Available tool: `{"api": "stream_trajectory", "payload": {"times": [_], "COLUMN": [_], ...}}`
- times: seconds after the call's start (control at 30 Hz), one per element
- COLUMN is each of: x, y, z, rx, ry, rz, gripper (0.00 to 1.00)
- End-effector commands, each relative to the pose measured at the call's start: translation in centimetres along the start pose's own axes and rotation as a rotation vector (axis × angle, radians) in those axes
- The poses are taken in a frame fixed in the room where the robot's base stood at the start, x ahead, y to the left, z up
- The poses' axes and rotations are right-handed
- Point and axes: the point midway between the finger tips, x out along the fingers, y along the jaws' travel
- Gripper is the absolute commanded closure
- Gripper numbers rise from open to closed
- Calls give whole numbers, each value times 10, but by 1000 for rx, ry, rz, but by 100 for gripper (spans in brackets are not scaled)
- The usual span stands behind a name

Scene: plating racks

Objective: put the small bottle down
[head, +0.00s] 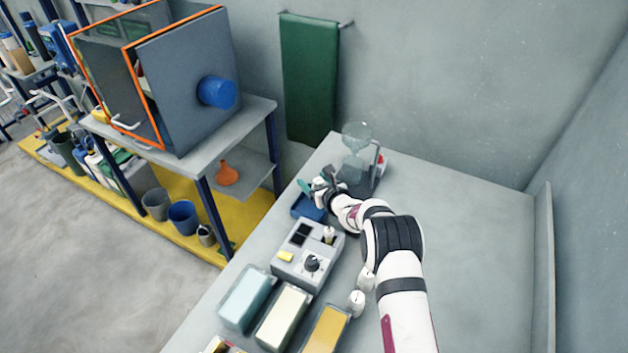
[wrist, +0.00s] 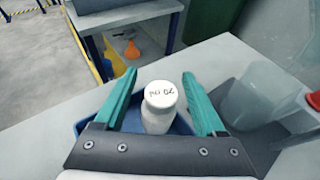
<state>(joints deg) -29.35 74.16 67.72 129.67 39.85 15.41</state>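The small bottle (wrist: 159,112) is white, with handwriting like "20 ml" on its round cap. It appears upright in or over a blue tray (wrist: 84,127) in the wrist view. My gripper (wrist: 160,74) has its two teal fingers spread either side of the bottle, with a visible gap on each side. In the head view my gripper (head: 318,187) is over the blue tray (head: 304,209), near the table's far left edge. I cannot make out the bottle clearly there. The bottle's base is hidden in the wrist view.
A clear funnel-topped vessel (head: 357,140) stands right behind my gripper. A grey control box (head: 297,262) with a knob stands in front of the tray, followed by several rectangular baths (head: 284,318). Two white bottles (head: 356,304) are beside my arm. The table's right side is clear.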

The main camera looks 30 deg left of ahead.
Motion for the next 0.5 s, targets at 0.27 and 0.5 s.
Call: {"api": "stream_trajectory", "payload": {"times": [0.27, 0.5], "x": [-6, -60], "y": [0, -1], "z": [3, 3], "rx": [1, 3], "ry": [0, 1], "rz": [0, -2], "gripper": [28, 28]}}
